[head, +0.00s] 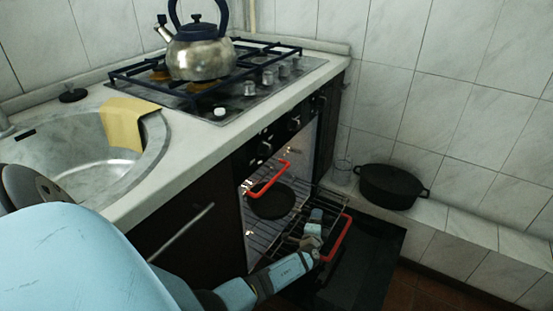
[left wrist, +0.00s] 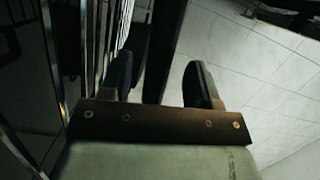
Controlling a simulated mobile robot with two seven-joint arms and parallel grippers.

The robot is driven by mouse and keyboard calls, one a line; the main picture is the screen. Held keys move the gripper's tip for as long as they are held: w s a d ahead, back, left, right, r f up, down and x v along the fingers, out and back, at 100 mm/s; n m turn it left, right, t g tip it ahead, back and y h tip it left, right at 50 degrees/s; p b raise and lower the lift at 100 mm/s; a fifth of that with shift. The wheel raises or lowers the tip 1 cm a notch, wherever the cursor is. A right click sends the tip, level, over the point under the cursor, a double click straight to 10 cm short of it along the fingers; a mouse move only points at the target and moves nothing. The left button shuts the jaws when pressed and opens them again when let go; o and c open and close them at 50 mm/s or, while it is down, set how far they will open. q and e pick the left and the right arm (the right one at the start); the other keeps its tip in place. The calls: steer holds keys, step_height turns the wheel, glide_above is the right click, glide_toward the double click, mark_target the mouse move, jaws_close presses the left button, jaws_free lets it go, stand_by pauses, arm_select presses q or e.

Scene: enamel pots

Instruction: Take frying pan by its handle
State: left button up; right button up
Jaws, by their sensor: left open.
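A dark round frying pan (head: 271,199) sits on the wire rack inside the open oven in the head view. I cannot make out its handle clearly; my left gripper partly covers that area. My left gripper (head: 314,228) is over the front of the pulled-out rack, to the right of the pan. In the left wrist view its two fingers (left wrist: 160,78) are open and apart. A long dark bar (left wrist: 167,45) runs between them; I cannot tell whether it is the pan's handle. My right gripper is not in view.
Red handles (head: 342,237) show at the rack. The open oven door (head: 365,262) lies below it. A black pot (head: 390,187) stands on the tiled ledge at right. A kettle (head: 201,55) is on the hob; a yellow cloth (head: 128,121) hangs over the sink (head: 80,160).

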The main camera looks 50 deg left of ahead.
arm_select(q)
steer(key=b+x, duration=0.1)
steer(key=x, duration=0.2)
steer(key=shift+w+f, duration=0.1)
steer(key=shift+w, duration=0.2)
steer(key=shift+a, duration=0.1)
steer(key=shift+c, duration=0.2)
jaws_close()
